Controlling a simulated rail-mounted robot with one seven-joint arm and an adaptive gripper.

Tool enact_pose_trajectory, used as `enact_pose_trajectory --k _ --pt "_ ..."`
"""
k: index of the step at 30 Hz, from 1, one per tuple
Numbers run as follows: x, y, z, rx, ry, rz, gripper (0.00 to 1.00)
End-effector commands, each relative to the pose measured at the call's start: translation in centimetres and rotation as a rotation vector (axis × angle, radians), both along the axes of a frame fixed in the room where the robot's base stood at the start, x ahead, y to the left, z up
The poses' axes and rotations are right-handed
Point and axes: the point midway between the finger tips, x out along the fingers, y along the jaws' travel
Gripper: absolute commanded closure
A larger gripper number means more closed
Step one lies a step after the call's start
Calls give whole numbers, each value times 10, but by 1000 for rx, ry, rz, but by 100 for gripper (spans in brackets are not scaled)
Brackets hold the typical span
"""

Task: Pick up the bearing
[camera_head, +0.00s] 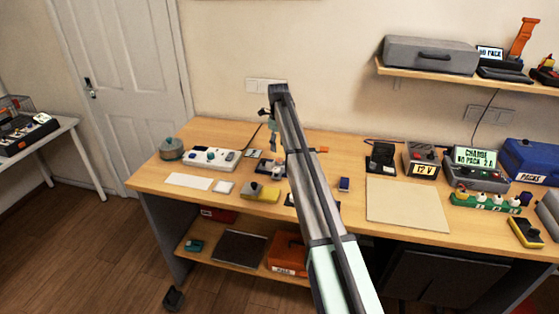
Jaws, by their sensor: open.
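My gripper (271,133) is open at the end of my arm, above the left half of the wooden workbench (360,155). It looks empty, but it is small in the view. I cannot pick out the bearing for certain among the small parts. A white tray (197,157) with small dark and greenish parts lies left of the gripper. My arm hides part of the bench's middle.
A round grey-green pot (172,149) stands at the bench's left end. A beige mat (408,204) lies bare right of my arm. A 12 V box (421,161), a charger (476,171) and a blue packs case (531,163) stand at right. A shelf (455,78) hangs above.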

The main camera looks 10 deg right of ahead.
Motion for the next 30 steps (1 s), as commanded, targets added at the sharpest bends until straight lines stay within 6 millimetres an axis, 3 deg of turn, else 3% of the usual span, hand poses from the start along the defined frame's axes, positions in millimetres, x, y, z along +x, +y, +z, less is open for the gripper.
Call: enact_pose_trajectory --k 11,21,29,30 --pt "-2 -1 -21 0 1 0 49" --pt "-5 -3 -62 0 1 1 49" --pt "-5 -3 -67 0 0 1 49" --pt "-5 -3 -67 0 0 1 60"
